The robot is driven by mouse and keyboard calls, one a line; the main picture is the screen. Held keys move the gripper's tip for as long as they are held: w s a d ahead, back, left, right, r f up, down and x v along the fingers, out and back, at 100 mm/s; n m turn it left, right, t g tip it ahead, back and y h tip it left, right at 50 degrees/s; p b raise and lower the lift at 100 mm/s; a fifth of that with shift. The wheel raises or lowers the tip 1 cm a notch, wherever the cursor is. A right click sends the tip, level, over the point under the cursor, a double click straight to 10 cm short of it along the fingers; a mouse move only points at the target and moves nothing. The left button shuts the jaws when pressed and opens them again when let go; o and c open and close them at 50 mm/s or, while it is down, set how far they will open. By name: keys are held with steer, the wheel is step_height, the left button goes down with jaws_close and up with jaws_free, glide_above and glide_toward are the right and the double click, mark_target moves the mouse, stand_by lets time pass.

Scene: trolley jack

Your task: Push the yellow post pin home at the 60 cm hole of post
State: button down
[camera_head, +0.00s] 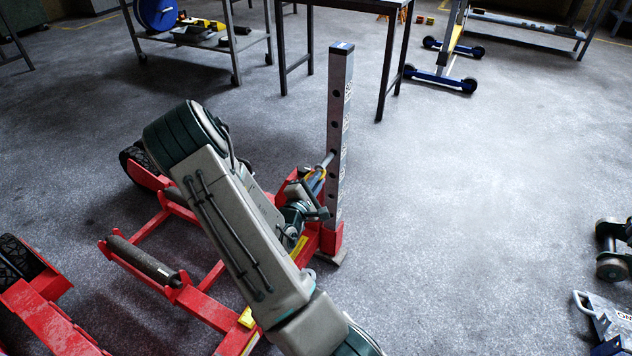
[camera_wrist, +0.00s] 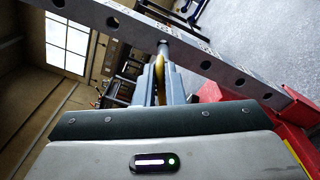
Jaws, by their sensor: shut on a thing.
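The grey upright post (camera_head: 341,110) stands in a red socket, with holes down its side face and number labels on another face. It crosses the wrist view diagonally (camera_wrist: 225,72). My gripper (camera_head: 319,178) is shut on the yellow post pin (camera_head: 316,172), left of the post. In the wrist view my fingers (camera_wrist: 160,82) close around the pin's yellow part (camera_wrist: 159,66). The pin's grey shank (camera_wrist: 163,48) points at the post and meets its face at a hole. How deep it sits, and that hole's number, I cannot tell.
The red jack frame (camera_head: 190,296) with a dark roller (camera_head: 143,259) lies below and left of my arm. A dark table (camera_head: 345,5) and a trolley (camera_head: 205,40) stand behind.

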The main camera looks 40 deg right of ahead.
mark_target(326, 169)
steer(key=shift+x, duration=4.3)
steer(key=c, duration=1.4)
jaws_free()
steer(key=shift+s+d, duration=0.1)
steer(key=shift+s, duration=0.05)
steer(key=shift+c, duration=0.2)
steer(key=p+v, duration=0.2)
steer(key=v, duration=1.2)
steer(key=shift+r, duration=0.1)
